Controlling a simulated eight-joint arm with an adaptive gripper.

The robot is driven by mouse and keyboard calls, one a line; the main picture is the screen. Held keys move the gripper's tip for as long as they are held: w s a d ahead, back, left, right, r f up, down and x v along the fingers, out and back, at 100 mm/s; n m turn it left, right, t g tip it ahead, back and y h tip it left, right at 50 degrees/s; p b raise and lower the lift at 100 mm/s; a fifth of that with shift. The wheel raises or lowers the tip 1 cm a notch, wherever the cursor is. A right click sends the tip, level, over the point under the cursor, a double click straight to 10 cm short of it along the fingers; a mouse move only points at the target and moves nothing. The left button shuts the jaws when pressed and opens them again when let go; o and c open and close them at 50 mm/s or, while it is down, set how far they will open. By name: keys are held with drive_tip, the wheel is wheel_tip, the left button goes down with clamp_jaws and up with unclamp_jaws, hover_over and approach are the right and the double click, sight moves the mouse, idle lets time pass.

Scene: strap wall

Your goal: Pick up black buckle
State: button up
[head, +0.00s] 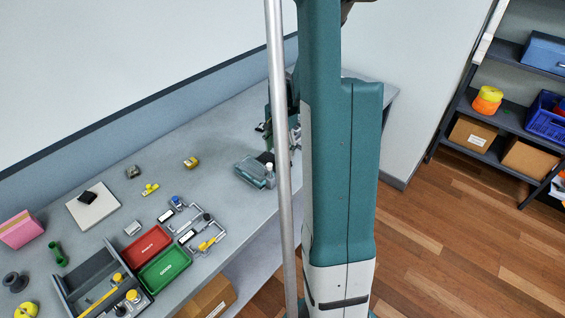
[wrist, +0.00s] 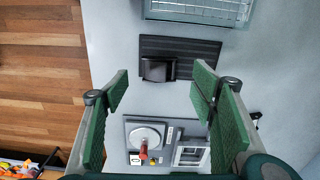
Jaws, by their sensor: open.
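My gripper (wrist: 161,92) is open and empty in the wrist view, with a green-padded finger on each side. Between and beyond the fingertips, a small black blocky piece (wrist: 158,69) that looks like the black buckle sits on a dark ribbed plate (wrist: 205,49). The fingers appear apart from it; their height above it is hard to tell. In the head view my gripper is mostly hidden behind my arm and a pole, over the far end of the grey bench (head: 225,125). Another black piece (head: 88,197) lies on a white pad (head: 104,209) at the left.
A grey device with a dial and red knob (wrist: 144,142) stands near my gripper. A glassy tray (wrist: 200,8) lies beyond the plate. The red tray (head: 146,246), green tray (head: 165,270) and several small parts lie on the near bench. Wooden floor (wrist: 40,65) shows past the bench edge.

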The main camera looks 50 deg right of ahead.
sight(282, 160)
drive_tip(key=shift+s+f+b, duration=0.1)
drive_tip(key=shift+f+b, duration=0.2)
drive_tip(key=shift+f, duration=2.25)
drive_tip(key=shift+c, duration=0.4)
drive_tip(key=c, duration=0.9)
